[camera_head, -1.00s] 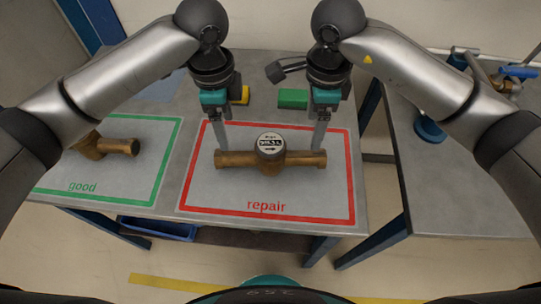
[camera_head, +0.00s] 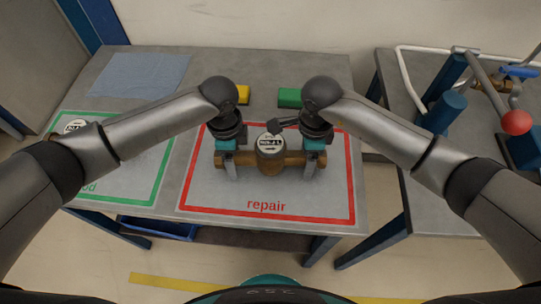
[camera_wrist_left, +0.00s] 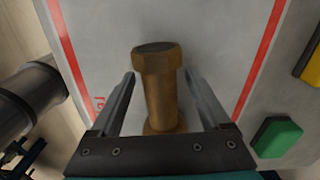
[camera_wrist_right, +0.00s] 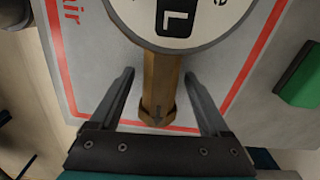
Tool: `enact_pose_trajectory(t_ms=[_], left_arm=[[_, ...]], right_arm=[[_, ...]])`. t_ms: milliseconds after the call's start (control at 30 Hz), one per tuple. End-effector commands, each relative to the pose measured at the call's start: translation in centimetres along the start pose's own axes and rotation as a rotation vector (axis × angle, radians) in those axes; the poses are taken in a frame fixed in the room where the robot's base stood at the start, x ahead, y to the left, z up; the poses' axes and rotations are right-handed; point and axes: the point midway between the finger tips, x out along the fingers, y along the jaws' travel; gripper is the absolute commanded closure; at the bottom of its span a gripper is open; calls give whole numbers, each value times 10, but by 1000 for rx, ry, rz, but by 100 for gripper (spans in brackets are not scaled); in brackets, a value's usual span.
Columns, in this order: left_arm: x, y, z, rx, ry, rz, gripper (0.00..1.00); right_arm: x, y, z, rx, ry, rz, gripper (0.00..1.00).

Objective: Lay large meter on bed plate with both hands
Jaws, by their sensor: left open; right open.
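The large brass meter (camera_head: 268,164) with its round white-faced dial lies flat inside the red repair frame, its pipe running left to right. My left gripper (camera_head: 229,166) is open and lowered, with its fingers on either side of the left pipe end; the left wrist view shows the hexagonal brass end (camera_wrist_left: 156,60) between the fingers. My right gripper (camera_head: 310,163) is open around the right pipe end; the right wrist view shows that pipe (camera_wrist_right: 159,85) between the fingers, with the dial (camera_wrist_right: 180,20) beyond. I cannot make out the bed plate for certain.
Another meter (camera_head: 75,126) lies in the green good frame, partly hidden by my left arm. A separate bench at right carries blue posts, piping and a lever with a red knob (camera_head: 516,122).

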Motion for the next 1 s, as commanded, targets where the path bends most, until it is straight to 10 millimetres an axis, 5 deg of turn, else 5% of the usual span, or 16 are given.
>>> enact_pose_trajectory(t_ms=[167, 867, 1000], left_arm=[[0, 0, 0, 0, 0, 0, 21], [-1, 0, 0, -1, 0, 0, 100], [-1, 0, 0, -1, 0, 0, 100]], right_arm=[[0, 0, 0, 0, 0, 0, 21], [0, 0, 0, 0, 0, 1, 100], [0, 0, 0, 0, 0, 1, 100]])
